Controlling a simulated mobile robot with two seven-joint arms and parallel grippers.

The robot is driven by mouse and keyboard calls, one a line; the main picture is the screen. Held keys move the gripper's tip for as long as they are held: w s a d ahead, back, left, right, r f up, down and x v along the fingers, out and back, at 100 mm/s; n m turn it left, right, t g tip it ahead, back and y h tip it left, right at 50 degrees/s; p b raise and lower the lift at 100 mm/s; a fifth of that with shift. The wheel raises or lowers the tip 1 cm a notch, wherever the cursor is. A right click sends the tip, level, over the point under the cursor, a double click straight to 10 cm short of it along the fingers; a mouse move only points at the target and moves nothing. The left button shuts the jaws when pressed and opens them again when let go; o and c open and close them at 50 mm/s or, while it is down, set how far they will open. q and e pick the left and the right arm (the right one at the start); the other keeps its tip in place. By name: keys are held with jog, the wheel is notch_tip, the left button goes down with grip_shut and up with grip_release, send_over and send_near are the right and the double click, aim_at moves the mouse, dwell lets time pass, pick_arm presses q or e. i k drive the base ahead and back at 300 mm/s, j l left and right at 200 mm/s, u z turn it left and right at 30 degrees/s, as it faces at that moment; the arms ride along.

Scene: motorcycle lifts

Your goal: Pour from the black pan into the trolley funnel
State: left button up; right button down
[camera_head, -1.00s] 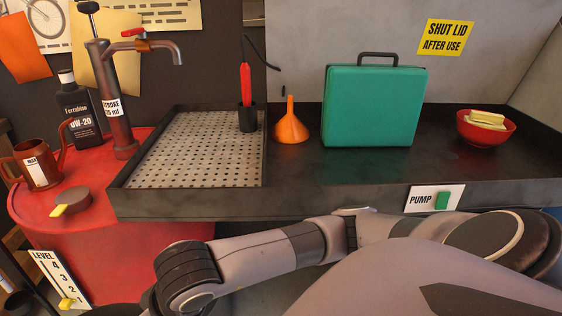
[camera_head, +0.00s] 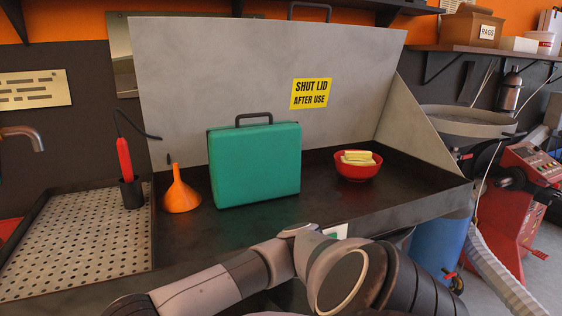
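No black pan shows in the head view. A wide, shallow grey round funnel or basin (camera_head: 462,122) stands at the right, beyond the bench's end, above a blue drum (camera_head: 442,248); it looks like the trolley funnel. Its near left side is partly hidden by the bench's lid side panel. Neither gripper is in view; only links of one of my arms cross the bottom of the picture, in front of the bench. A small orange funnel (camera_head: 178,195) stands separately on the bench.
The raised grey lid (camera_head: 230,70) stands behind. A red machine (camera_head: 515,205) and pale hose (camera_head: 495,275) are at right.

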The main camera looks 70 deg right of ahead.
aim_at(458, 128)
jog(key=k+l, duration=0.25)
jog(key=k+l+z, duration=0.1)
jog(key=k+l, duration=0.15)
jog(key=l, duration=0.2)
jog(key=k+l, duration=0.2)
jog(key=l, duration=0.15)
jog(key=k+l+z, duration=0.15)
jog(key=k+l, duration=0.3)
jog(key=l, duration=0.3)
jog(key=k+l+z, duration=0.1)
jog(key=l, duration=0.25)
jog(key=k+l, duration=0.3)
jog(key=k+l+z, duration=0.05)
jog(key=l, duration=0.05)
